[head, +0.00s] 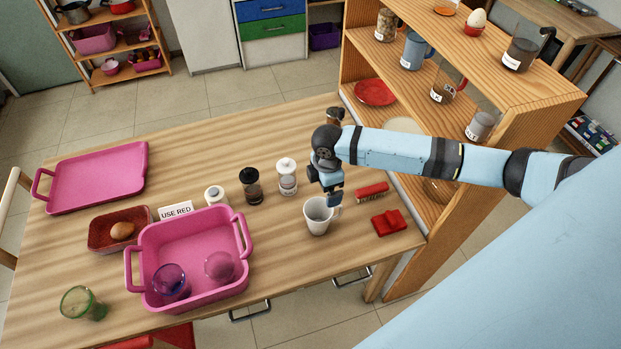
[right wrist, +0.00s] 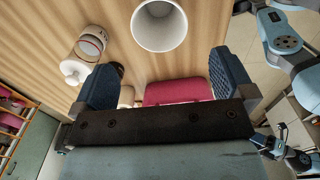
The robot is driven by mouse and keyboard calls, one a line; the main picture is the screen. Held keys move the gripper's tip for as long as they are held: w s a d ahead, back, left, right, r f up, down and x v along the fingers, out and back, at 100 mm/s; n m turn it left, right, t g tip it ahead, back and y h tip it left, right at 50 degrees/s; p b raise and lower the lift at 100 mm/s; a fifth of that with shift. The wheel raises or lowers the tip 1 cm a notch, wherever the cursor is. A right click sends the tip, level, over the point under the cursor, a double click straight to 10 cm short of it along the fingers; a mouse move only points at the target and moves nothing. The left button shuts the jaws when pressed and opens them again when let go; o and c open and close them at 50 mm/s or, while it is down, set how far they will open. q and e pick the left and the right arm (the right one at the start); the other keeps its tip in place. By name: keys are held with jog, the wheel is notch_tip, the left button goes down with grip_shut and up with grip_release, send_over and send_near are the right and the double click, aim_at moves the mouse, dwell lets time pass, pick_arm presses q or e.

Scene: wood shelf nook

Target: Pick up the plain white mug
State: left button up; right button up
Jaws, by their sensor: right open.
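The plain white mug (head: 318,216) stands upright on the wooden table, its handle toward the right. It looks empty. In the right wrist view the mug (right wrist: 159,24) is at the top, above the gap between the fingers and apart from them. My right gripper (head: 325,187) is just above and behind the mug's rim. In the right wrist view its fingers (right wrist: 166,82) are spread with nothing between them. A small arm end, apparently my left gripper (right wrist: 272,146), shows at the lower right of the wrist view, too small to read.
A pink tub (head: 195,225) with two glass-like items is left of the mug. A white-capped shaker (head: 287,177) and a dark shaker (head: 251,187) stand behind it. A red brush (head: 371,194) and red cloth (head: 389,222) lie right, beside the wood shelf (head: 455,205).

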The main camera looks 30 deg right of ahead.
send_near(322, 210)
jog(key=s+a, duration=0.1)
jog(key=s, duration=0.2)
jog(key=shift+w+a+f, duration=0.15)
jog(key=shift+w+f, duration=0.15)
jog(key=shift+f, duration=0.5)
jog(key=f+b, duration=0.1)
jog(key=f, duration=0.1)
jog(key=f+b, duration=0.1)
jog(key=f, duration=0.1)
jog(key=shift+w+a+b, duration=0.15)
jog(key=shift+w+b, duration=0.05)
jog(key=shift+b, duration=0.15)
jog(key=shift+f, duration=0.1)
pick_arm(q)
jog(key=shift+f+m, duration=0.3)
jog(key=shift+f, duration=0.6)
pick_arm(e)
jog(key=shift+c, duration=0.7)
jog(key=c, duration=1.1)
jog(key=shift+c, duration=0.6)
pick_arm(q)
jog(key=shift+w+d+r, duration=0.2)
jog(key=shift+w, duration=0.1)
